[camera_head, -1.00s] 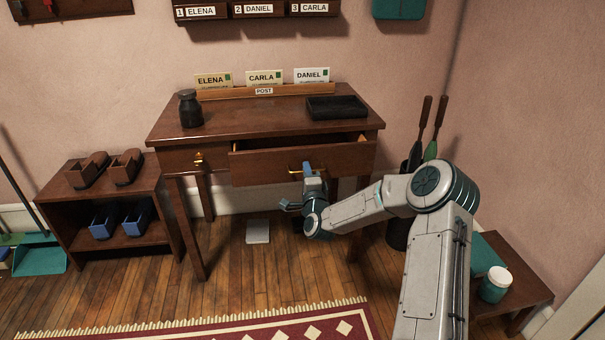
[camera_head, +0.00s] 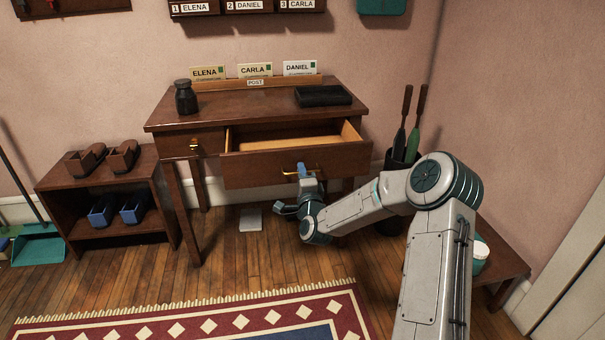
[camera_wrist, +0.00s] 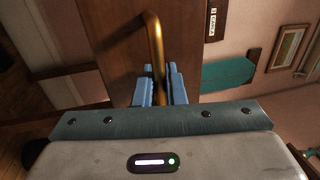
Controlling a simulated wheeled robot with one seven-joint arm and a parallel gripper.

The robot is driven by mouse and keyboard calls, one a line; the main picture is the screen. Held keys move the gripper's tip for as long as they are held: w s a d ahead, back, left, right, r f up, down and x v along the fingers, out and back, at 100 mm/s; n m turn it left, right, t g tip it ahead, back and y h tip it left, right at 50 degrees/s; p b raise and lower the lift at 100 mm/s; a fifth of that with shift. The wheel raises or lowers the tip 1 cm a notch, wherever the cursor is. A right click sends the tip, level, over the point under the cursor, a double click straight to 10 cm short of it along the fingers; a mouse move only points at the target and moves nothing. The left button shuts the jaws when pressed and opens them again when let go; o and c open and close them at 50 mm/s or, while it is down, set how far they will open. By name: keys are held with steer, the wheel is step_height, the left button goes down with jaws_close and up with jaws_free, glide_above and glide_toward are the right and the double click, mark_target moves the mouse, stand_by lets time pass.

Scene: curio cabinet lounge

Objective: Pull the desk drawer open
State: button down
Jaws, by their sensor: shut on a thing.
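The desk (camera_head: 250,106) is dark wood and stands against the wall. Its wide right drawer (camera_head: 262,171) is pulled well out, and the pale wood inside shows and looks empty in the visible part. My gripper (camera_head: 302,172) is at the drawer's front, shut on the brass handle (camera_head: 286,173). In the wrist view the blue fingers of my gripper (camera_wrist: 160,88) sit on both sides of the brass handle (camera_wrist: 156,45), with the brown drawer front behind. The small left drawer (camera_head: 194,146) is shut.
A black jar (camera_head: 186,97), a dark tray (camera_head: 323,96) and a card rack (camera_head: 255,82) stand on the desk. A low shelf (camera_head: 62,180) is at left. A dark bin (camera_head: 397,160) with tools and a low bench (camera_head: 503,260) are at right. The rug (camera_head: 200,327) lies in front.

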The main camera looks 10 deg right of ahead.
steer(key=c, duration=1.6)
jaws_free()
steer(key=shift+d, duration=0.15)
steer(key=shift+c, duration=0.2)
steer(key=s+f+p, duration=0.2)
steer(key=s, duration=1.1)
steer(key=shift+s+f, duration=0.25)
steer(key=shift+f, duration=0.1)
